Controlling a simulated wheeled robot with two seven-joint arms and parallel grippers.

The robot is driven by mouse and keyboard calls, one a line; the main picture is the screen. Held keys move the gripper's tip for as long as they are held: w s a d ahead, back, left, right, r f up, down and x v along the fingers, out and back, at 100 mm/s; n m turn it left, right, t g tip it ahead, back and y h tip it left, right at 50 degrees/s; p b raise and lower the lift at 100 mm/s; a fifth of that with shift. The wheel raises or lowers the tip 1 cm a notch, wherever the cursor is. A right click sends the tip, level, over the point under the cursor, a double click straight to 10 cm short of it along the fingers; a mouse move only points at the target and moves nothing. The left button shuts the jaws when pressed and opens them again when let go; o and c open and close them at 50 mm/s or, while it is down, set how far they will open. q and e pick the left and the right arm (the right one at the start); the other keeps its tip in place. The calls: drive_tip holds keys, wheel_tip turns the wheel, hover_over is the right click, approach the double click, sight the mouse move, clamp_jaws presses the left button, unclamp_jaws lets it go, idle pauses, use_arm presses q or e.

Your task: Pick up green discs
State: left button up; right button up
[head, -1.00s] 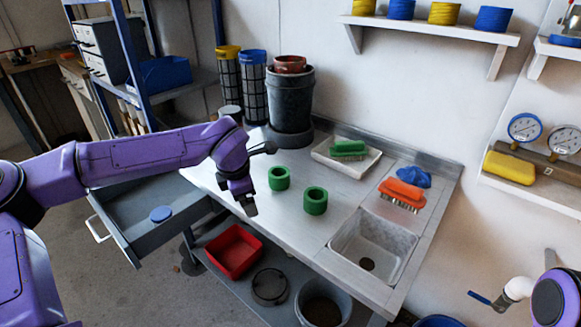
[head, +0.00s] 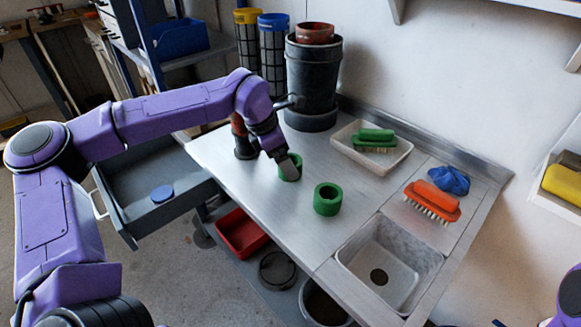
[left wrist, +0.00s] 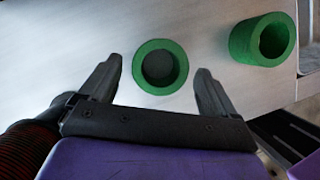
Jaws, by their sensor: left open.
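Two green ring-shaped discs stand on the metal bench. The left green disc (head: 290,168) is partly hidden behind my left gripper (head: 284,164) in the head view. In the left wrist view this disc (left wrist: 160,67) lies between and just ahead of the fingertips of my open left gripper (left wrist: 158,77), and nothing is held. The right green disc (head: 327,199) stands apart, nearer the sink; it also shows at the upper right of the left wrist view (left wrist: 263,40). My right gripper is not in view; only a bit of purple arm shows at the lower right.
A sink (head: 390,262) is at the bench's right front. A white tray (head: 371,148) with a green brush, an orange brush (head: 432,201) and a blue cloth (head: 449,180) lie behind. A black bucket (head: 312,80) stands at the back. An open drawer (head: 150,190) is at the left.

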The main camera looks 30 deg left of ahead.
use_arm(q)
drive_tip(key=shift+x, duration=1.05)
drive_tip(key=shift+a, duration=0.1)
drive_tip(key=c, duration=1.1)
